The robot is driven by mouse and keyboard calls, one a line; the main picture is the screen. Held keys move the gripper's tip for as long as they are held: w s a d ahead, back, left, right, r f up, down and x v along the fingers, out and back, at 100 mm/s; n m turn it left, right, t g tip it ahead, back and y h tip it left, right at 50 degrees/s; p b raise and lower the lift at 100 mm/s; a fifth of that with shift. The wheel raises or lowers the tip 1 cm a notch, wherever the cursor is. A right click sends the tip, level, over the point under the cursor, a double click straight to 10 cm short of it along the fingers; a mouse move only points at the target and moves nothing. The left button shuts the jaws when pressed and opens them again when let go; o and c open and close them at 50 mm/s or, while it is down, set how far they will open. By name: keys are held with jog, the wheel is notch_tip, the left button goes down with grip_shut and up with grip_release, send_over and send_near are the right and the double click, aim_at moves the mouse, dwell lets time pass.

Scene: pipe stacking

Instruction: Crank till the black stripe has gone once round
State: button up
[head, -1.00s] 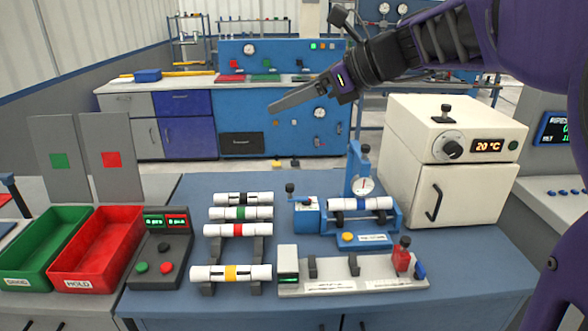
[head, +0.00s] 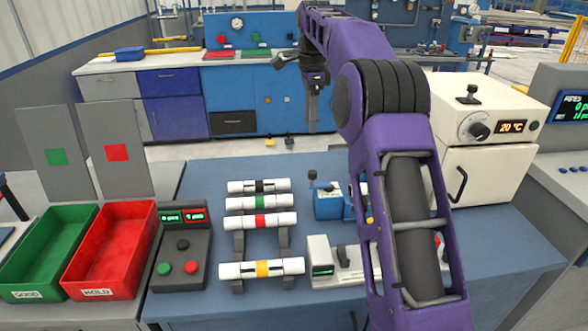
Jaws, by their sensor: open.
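The blue crank fixture (head: 328,205) stands on the blue bench, largely hidden behind my arm. Its black crank knob (head: 312,175) shows at the upper left of the fixture, with nothing touching it. The blue-banded pipe in the fixture, the dial gauge above it and any black stripe there are hidden by my arm. My gripper (head: 313,128) is open and empty, pointing down, and appears above the crank knob in the picture, apart from it.
Several banded pipes lie on a rack left of the fixture, the yellow-banded one (head: 262,269) nearest. Green (head: 75,245) and red (head: 110,245) trays are at left, a white oven (head: 485,160) at right.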

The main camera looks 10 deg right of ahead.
aim_at(313, 172)
jog(key=f+b, duration=0.1)
jog(key=f, duration=0.5)
jog(key=f+b, duration=0.1)
jog(key=f, duration=0.4)
jog(key=d+f+b, duration=0.1)
jog(key=f+b, duration=0.1)
jog(key=f, duration=0.4)
jog(key=shift+w+d+f, duration=0.1)
jog(key=shift+w+f, duration=0.2)
grip_shut()
